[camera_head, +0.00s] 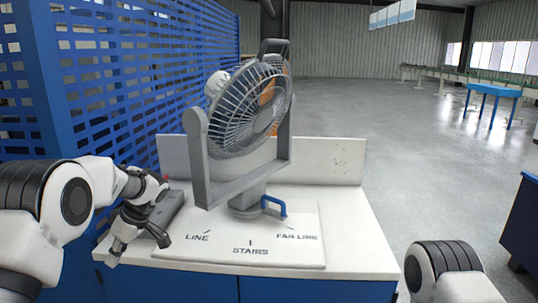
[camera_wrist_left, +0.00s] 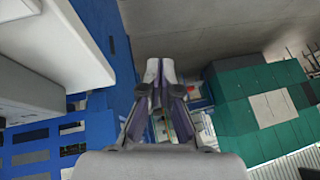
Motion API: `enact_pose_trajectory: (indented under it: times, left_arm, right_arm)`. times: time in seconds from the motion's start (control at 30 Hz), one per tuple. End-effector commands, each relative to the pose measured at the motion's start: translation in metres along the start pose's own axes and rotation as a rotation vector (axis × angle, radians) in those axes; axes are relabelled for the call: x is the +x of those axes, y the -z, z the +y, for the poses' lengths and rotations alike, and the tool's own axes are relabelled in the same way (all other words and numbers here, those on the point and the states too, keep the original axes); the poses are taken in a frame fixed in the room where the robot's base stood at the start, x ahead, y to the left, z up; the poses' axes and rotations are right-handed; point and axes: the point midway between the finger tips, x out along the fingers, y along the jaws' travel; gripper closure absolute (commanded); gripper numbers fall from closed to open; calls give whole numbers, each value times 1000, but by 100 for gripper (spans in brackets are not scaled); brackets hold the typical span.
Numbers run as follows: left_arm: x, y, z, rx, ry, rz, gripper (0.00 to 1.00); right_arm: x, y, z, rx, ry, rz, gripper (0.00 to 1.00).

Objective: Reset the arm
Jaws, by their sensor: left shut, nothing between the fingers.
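My left arm comes in from the left, and my left gripper (camera_head: 160,237) hangs low over the left front of the white table. In the left wrist view, the gripper (camera_wrist_left: 160,72) has its two dark fingers close together at the tips, with nothing held between them. My right arm (camera_head: 445,268) shows only as a white and black joint at the lower right. Its gripper is out of frame.
A grey fan (camera_head: 247,110) on a pivoting frame stands on the white table (camera_head: 345,240). A blue handle (camera_head: 275,205) is at its base, by labels LINE, STAIRS and FAR LINE. A grey box (camera_head: 170,210) lies beside my left gripper. A blue perforated panel (camera_head: 140,75) rises behind.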

Motion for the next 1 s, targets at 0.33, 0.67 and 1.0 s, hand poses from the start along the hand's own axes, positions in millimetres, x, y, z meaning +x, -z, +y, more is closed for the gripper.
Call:
enact_pose_trajectory:
  times: [0.33, 0.67, 1.0]
  left_arm:
    - [192, -157, -60, 288, 210, -192, 100]
    - [340, -349, -236, 760, 110, -594, 100]
    - [333, -366, -272, 1256, -517, -311, 100]
  right_arm:
    - [39, 0, 0, 0, 0, -1, 60]
    - [75, 0, 0, 0, 0, -1, 60]
    - [76, 0, 0, 0, 0, -1, 60]
